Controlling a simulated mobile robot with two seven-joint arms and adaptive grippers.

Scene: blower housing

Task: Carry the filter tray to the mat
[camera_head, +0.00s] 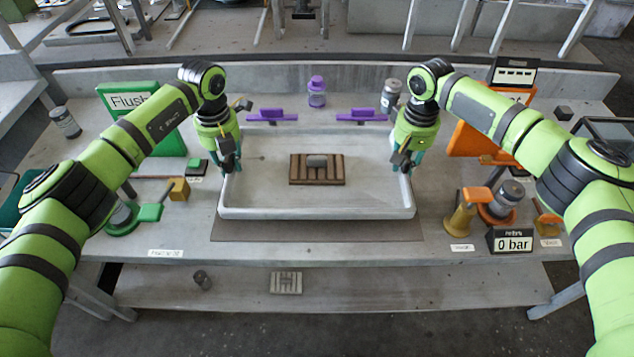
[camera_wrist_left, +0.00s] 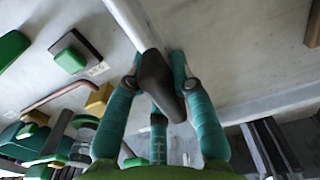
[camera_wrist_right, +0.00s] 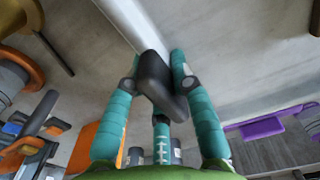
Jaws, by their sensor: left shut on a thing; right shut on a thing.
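The white filter tray (camera_head: 315,212) is in the middle of the bench in the head view. My left gripper (camera_head: 228,163) is shut on the dark handle (camera_wrist_left: 157,82) at the tray's left end. My right gripper (camera_head: 403,163) is shut on the dark handle (camera_wrist_right: 158,80) at its right end. The brown-grey mat (camera_head: 315,231) shows along the tray's front edge; the tray hides the rest. I cannot tell whether the tray touches the mat.
Two purple brackets (camera_head: 265,116) (camera_head: 362,116) and a purple-topped jar (camera_head: 317,92) stand behind the tray. A green panel (camera_head: 160,135) and green valve are at left. An orange panel (camera_head: 465,140), valves and a "0 bar" display (camera_head: 510,241) are at right.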

